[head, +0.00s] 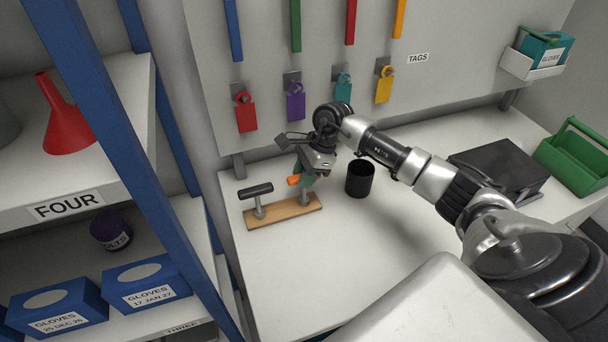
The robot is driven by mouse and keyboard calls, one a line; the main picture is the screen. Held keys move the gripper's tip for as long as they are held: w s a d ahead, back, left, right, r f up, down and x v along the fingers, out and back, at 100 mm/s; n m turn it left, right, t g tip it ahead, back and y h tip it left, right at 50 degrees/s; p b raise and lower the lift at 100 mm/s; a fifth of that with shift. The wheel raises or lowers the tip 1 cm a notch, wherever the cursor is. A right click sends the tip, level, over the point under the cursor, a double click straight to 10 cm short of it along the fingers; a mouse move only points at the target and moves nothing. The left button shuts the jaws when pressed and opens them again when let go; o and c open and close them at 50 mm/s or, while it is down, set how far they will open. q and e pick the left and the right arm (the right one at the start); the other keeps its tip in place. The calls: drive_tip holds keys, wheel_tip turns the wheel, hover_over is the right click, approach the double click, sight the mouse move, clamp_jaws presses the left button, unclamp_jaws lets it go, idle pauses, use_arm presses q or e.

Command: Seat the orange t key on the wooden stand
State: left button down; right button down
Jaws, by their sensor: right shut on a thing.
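The wooden stand (282,212) lies on the white bench top. A black-handled T key (256,191) stands upright at its left end. My right gripper (306,178) is over the right end of the stand, pointing down, shut on the orange T key (294,180). Only the left end of the orange handle shows beside the fingers; the rest is hidden by the gripper. A grey shaft (306,197) shows below the fingers, down at the stand's right part. I cannot tell whether it is fully seated. My left gripper is not in view.
A black cup (360,179) stands just right of the stand. A dark box (498,168) and a green tool tray (577,155) are farther right. Coloured tags (296,105) hang on the back panel. A blue shelf post (150,130) rises at left. The front bench is clear.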

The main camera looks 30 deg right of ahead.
drive_tip(key=c, duration=0.8)
unclamp_jaws()
drive_tip(key=b+v, duration=0.2)
drive_tip(key=v, duration=0.8)
drive_tip(key=shift+s+f+b, duration=0.1)
drive_tip(key=shift+b, duration=0.3)
drive_tip(key=shift+d+r, duration=0.25)
drive_tip(key=shift+r, duration=0.2)
drive_tip(key=shift+s+f, duration=0.1)
